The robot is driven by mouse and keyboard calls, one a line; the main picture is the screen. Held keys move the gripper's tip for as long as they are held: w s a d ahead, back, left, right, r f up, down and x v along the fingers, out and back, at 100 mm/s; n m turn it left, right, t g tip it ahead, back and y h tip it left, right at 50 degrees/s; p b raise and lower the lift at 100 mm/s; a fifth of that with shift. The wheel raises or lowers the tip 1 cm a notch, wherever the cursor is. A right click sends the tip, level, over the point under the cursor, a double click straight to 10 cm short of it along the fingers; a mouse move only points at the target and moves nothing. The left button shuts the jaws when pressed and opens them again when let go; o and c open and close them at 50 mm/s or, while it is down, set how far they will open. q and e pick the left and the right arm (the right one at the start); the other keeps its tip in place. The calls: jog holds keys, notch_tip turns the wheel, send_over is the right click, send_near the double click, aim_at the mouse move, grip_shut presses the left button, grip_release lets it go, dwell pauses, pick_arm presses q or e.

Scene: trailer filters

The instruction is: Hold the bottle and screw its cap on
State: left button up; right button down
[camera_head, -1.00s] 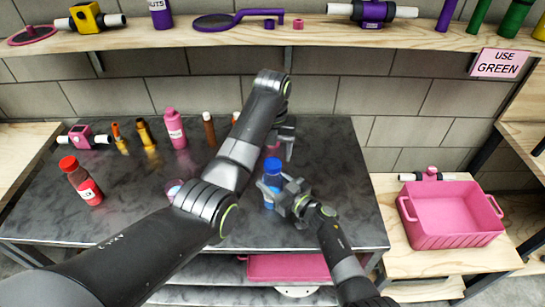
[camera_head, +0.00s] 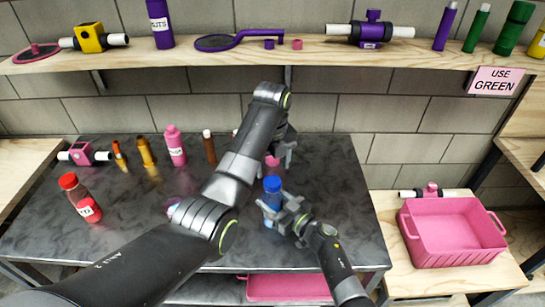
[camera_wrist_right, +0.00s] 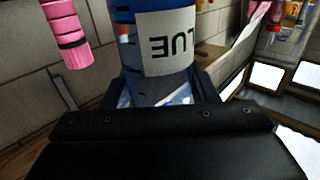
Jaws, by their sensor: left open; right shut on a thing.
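A blue bottle (camera_head: 269,199) with a blue top (camera_head: 272,183) stands roughly upright near the right front part of the dark table. My right gripper (camera_head: 287,216) is shut on its body from the right.
A red bottle (camera_head: 80,198), a pink bottle (camera_head: 175,146) and other tools stand on the table's left part (camera_head: 125,215). My left arm hides the table's middle. A pink bin (camera_head: 455,235) is on the right wooden table. A long shelf (camera_head: 240,55) runs behind.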

pick_arm(q)
jog(key=n, duration=0.6)
jog(key=shift+r, duration=0.2)
jog(key=n, duration=0.5)
jog(key=shift+r, duration=0.15)
jog(key=n, duration=0.5)
jog(key=shift+r, duration=0.15)
jog(key=n, duration=0.4)
jog(key=shift+r+n, duration=0.15)
jog(key=shift+n, duration=0.15)
jog(key=n, duration=0.4)
jog(key=shift+r+n, duration=0.15)
jog(key=shift+n, duration=0.25)
jog(key=n, duration=0.4)
jog(key=shift+r+n, duration=0.15)
jog(key=shift+n, duration=0.15)
jog(key=n, duration=0.4)
jog(key=shift+r+n, duration=0.15)
jog(key=shift+n, duration=0.25)
jog(key=n, duration=0.5)
jog(key=shift+r, duration=0.15)
